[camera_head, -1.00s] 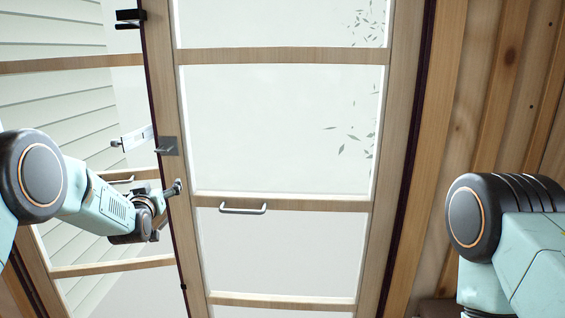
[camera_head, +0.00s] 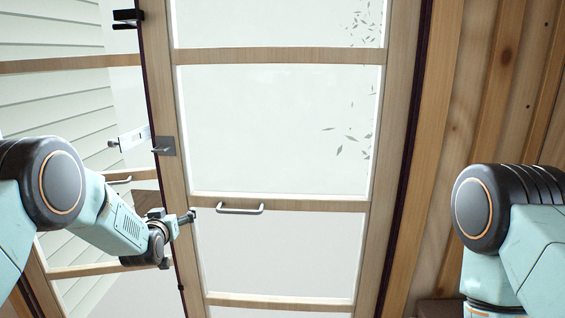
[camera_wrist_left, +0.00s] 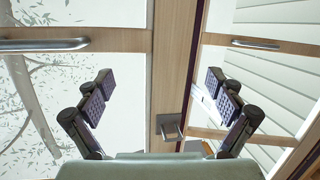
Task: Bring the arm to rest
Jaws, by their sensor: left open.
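My left arm comes in from the left in the head view. Its gripper (camera_head: 191,217) is in front of the door frame's left upright, left of and slightly below the door's bar handle (camera_head: 240,209). In the left wrist view the gripper (camera_wrist_left: 160,101) shows its two dark, padded fingers spread wide apart with nothing between them. The bar handle (camera_wrist_left: 42,44) is at the upper left there, apart from the fingers. My right arm shows at the right edge of the head view, but its gripper is out of view.
A wood-framed glass door (camera_head: 280,54) fills the middle of the head view. A small metal latch plate (camera_head: 166,146) sits on its left upright. A second glazed panel (camera_head: 107,268) is at the left. A plank wall (camera_head: 474,110) is at the right.

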